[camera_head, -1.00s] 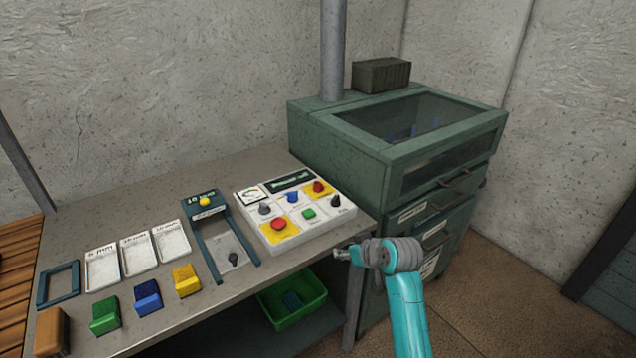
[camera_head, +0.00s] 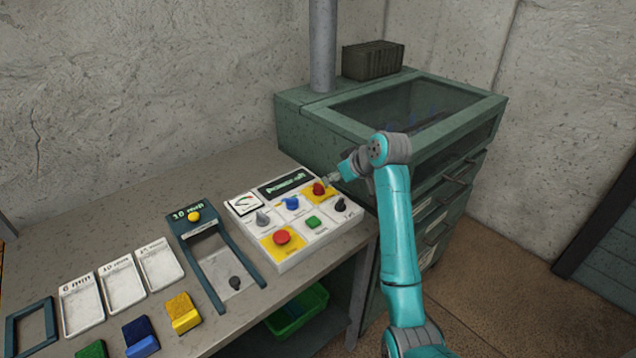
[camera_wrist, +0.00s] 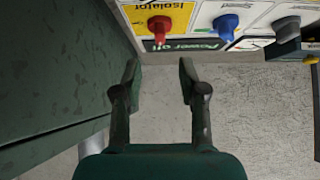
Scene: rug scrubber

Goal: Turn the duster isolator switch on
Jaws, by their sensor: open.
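The control panel (camera_head: 282,258) is a white box on the bench. Its isolator switch (camera_head: 319,188) is a red knob on a yellow plate at the panel's far right corner. In the wrist view the red isolator knob (camera_wrist: 160,27) sits at the top, beside the word "Isolator". The panel display (camera_head: 287,186) reads "Power off" in the wrist view. My gripper (camera_head: 333,179) is close beside the knob in the head view. In the wrist view my gripper (camera_wrist: 160,69) is open and empty, and the knob lies above the gap, apart from both fingertips.
A blue knob (camera_head: 291,202), a grey knob (camera_head: 262,218), a black knob (camera_head: 341,204), a green button (camera_head: 313,222) and a red button (camera_head: 282,237) share the panel. The green cabinet (camera_head: 300,118) stands close behind it. Coloured blocks lie on the bench at left.

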